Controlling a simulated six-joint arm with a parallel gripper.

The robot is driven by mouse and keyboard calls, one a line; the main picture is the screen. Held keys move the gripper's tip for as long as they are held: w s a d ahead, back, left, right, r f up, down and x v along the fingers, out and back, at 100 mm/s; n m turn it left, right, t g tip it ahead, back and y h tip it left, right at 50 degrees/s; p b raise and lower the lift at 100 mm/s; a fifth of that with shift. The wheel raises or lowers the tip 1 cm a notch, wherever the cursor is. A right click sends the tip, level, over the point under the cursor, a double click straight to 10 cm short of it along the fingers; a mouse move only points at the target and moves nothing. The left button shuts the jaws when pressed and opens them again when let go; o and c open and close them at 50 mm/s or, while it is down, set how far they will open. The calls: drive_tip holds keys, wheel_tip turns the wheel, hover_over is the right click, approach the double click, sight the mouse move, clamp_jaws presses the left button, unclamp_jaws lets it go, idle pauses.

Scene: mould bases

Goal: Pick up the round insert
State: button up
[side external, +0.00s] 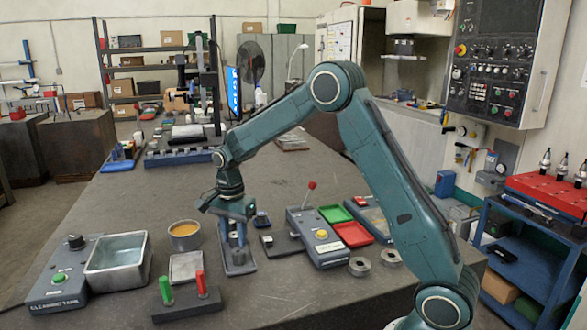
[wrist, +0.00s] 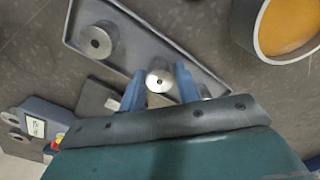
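Metal round inserts sit on a grey tray (wrist: 150,35), and the tray also shows in the side view (side external: 240,269). One round insert (wrist: 159,79) is between my gripper's two blue fingers (wrist: 160,86) in the wrist view. The fingers lie close on either side of it, but I cannot tell whether they press on it. A second round insert (wrist: 98,40) stands apart near the tray's other end. In the side view my gripper (side external: 234,244) points down, low over the tray.
An orange-filled round bowl (side external: 184,235) and a cleaning tank (side external: 117,262) stand to the left. A block with green and red handles (side external: 187,303) is in front. A lever station (side external: 318,237) with green and red trays and two grey rings (side external: 359,266) stand right.

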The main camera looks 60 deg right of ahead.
sight(234, 234)
idle(0.3)
clamp_jaws()
drive_tip(key=shift+r, duration=0.1)
wheel_tip(234, 234, up, 20)
idle(0.8)
idle(0.4)
